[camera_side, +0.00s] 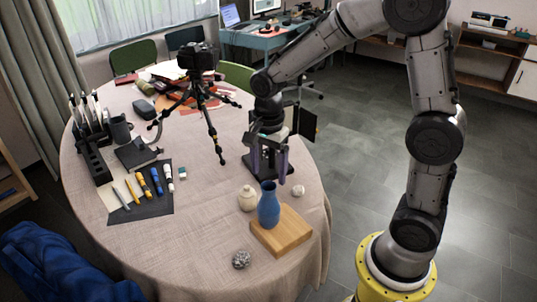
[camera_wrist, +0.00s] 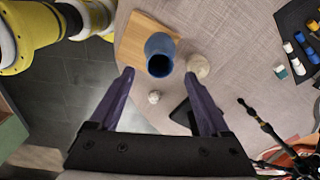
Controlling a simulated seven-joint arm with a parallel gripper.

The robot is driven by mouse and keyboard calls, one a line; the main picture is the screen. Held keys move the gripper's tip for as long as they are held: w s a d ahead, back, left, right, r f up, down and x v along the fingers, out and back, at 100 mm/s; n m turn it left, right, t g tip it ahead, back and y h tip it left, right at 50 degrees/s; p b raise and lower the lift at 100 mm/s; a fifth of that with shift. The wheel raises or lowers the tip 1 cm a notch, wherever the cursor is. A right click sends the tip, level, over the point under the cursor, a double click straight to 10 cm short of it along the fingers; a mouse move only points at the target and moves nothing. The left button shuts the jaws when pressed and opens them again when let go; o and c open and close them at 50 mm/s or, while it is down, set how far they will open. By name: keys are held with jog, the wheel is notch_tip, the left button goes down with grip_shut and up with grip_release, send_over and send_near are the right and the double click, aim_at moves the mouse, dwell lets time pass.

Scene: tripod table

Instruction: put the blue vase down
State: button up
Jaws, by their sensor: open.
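The blue vase (camera_side: 268,208) stands upright on a light wooden board (camera_side: 290,236) near the table's front right edge. In the wrist view, the vase (camera_wrist: 159,48) shows its dark round mouth, just beyond my fingertips. My gripper (camera_side: 266,178) is above and behind the vase in the side view. In the wrist view, my gripper (camera_wrist: 158,76) has its two purple fingers spread wide with nothing between them. The vase is apart from both fingers.
A cream vase (camera_side: 248,198) stands close beside the blue one. A small pale lump (camera_side: 298,190) and a grey textured ball (camera_side: 241,259) lie nearby. A camera tripod (camera_side: 201,95) stands farther back. Markers (camera_side: 144,185) lie on a dark mat at left.

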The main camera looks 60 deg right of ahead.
jog(key=s+r+n+t, duration=0.3)
jog(key=s+r+n, duration=0.5)
jog(key=r, duration=0.3)
jog(key=s+n+t, duration=0.2)
jog(key=s+n, duration=0.7)
jog(key=shift+s+a+n+t, duration=0.25)
jog(key=shift+a+n+t, duration=0.05)
jog(key=shift+a, duration=0.15)
